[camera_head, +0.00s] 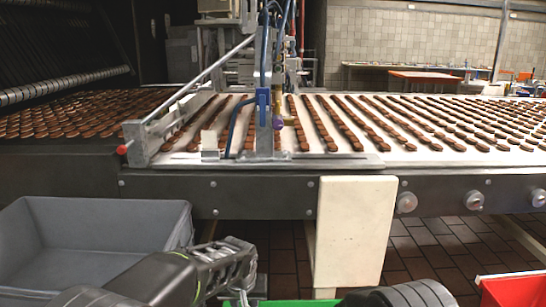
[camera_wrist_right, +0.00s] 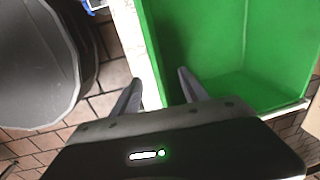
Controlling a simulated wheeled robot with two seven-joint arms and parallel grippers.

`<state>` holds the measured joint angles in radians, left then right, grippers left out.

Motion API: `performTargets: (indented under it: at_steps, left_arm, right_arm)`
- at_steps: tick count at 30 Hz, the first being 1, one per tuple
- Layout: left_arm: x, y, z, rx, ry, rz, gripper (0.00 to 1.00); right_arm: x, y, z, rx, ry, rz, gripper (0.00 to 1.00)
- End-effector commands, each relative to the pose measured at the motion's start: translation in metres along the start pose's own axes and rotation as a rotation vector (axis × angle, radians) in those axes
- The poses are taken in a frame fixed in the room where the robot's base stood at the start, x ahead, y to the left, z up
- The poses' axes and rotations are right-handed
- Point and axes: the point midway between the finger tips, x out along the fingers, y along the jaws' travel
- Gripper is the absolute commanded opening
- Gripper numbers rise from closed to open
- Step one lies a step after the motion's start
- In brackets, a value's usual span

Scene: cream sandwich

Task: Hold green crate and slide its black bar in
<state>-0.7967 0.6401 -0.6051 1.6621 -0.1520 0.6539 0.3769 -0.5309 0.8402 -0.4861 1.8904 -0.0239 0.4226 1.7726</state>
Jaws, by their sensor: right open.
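The green crate (camera_wrist_right: 262,95) fills the upper right of the right wrist view, with its pale left rim running up the picture. In the head view only a thin green strip of it (camera_head: 300,303) shows at the bottom edge. My right gripper (camera_wrist_right: 157,88) is open, one finger on the outer side of the pale rim and one on the green inner side. I cannot tell if they touch. My left gripper (camera_head: 240,284) is low in the head view, left of the green strip; its fingertips are unclear. I cannot make out the black bar.
A grey crate (camera_head: 178,228) stands at the lower left and a red crate (camera_head: 515,290) at the lower right. The conveyor (camera_head: 260,185) with rows of brown cookies crosses ahead. A cream panel (camera_head: 352,235) stands before it. Tiled floor shows between.

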Motion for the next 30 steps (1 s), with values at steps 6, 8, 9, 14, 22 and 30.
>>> performTargets:
  at_steps: [6,8,9,14,22,30]
  left_arm:
    - [0.0,0.0,0.0,0.0,0.0,0.0,0.33]
    - [0.0,0.0,0.0,0.0,0.0,0.0,0.33]
    - [0.0,0.0,0.0,0.0,0.0,0.0,0.33]
    - [0.0,0.0,0.0,0.0,0.0,0.0,0.33]
    - [0.0,0.0,0.0,0.0,0.0,0.0,0.33]
    - [0.0,0.0,0.0,0.0,0.0,0.0,0.33]
  right_arm:
    - [0.0,0.0,0.0,0.0,0.0,0.0,0.58]
    - [0.0,0.0,0.0,0.0,0.0,0.0,0.58]
    - [0.0,0.0,0.0,0.0,0.0,0.0,0.58]
    - [-0.009,-0.001,0.001,-0.001,0.0,-0.003,0.58]
    - [-0.054,-0.001,0.001,-0.002,-0.002,-0.004,0.58]
    - [-0.105,-0.001,0.001,0.0,-0.002,-0.003,0.58]
